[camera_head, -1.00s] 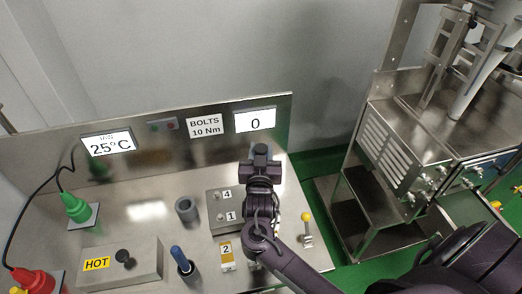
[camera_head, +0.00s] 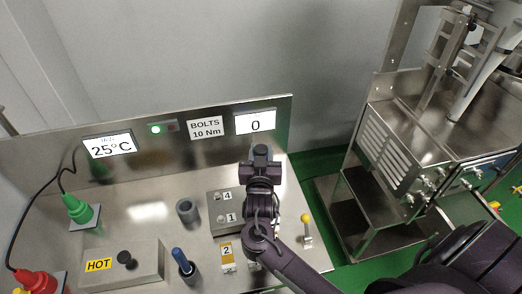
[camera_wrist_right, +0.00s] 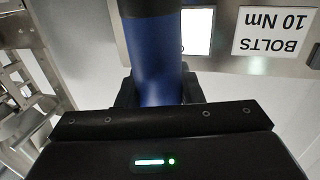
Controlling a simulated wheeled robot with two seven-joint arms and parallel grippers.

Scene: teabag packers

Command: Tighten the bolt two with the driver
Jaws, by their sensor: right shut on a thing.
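My right gripper (camera_head: 261,170) is over the right part of the metal bolt block (camera_head: 216,225). In the right wrist view it is shut on the thick blue handle of the driver (camera_wrist_right: 157,60). The driver's tip is hidden, so I cannot tell whether it touches a bolt. On the block, bolts beside the labels 4 (camera_head: 227,195) and 1 (camera_head: 231,217) show. The block's right side, where bolt two may be, is hidden behind my arm. The bolts display (camera_head: 255,123) reads 0. My left gripper is not in view.
A grey cylinder (camera_head: 187,210), a HOT box (camera_head: 130,262) and a yellow-knobbed lever (camera_head: 305,218) stand nearby. A green lamp (camera_head: 155,129) is lit on the back panel.

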